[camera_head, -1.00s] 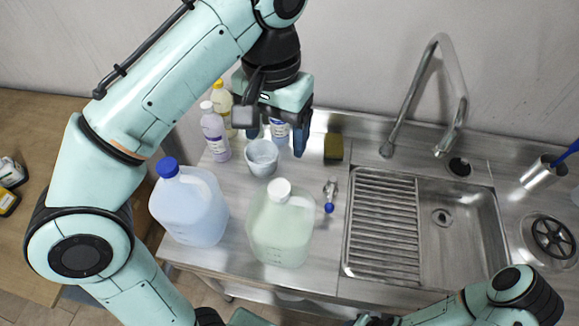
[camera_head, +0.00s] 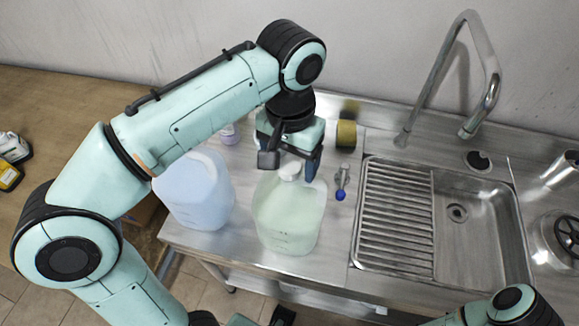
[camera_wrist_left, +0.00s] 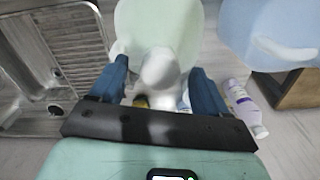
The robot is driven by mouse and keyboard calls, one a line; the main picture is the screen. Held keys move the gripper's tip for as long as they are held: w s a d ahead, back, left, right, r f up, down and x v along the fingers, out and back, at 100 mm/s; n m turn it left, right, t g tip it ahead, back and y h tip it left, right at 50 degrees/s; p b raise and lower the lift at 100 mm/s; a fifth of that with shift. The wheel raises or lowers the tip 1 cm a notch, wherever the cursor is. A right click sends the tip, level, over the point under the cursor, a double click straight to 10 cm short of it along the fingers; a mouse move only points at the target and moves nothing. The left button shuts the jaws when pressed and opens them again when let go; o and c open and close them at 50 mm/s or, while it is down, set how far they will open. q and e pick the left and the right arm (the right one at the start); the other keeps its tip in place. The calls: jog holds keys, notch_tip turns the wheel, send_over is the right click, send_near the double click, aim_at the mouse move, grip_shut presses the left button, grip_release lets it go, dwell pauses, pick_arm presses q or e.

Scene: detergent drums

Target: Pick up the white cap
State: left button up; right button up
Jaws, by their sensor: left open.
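The white cap (camera_head: 290,170) sits on top of the pale green drum (camera_head: 288,222), near the counter's front. My left gripper (camera_head: 289,166) is open above this drum, pointing down with the cap between its fingers. In the left wrist view the cap (camera_wrist_left: 160,74) shows between the two blue fingers, with the green drum (camera_wrist_left: 160,24) beyond. I cannot tell whether the fingers touch it. My right gripper is outside the frames; only part of my right arm shows at the lower right of the head view.
A pale blue drum (camera_head: 195,192) stands close on the left, its cap hidden by my arm.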

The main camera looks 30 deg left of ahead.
pick_arm(q)
jog(key=c, duration=1.1)
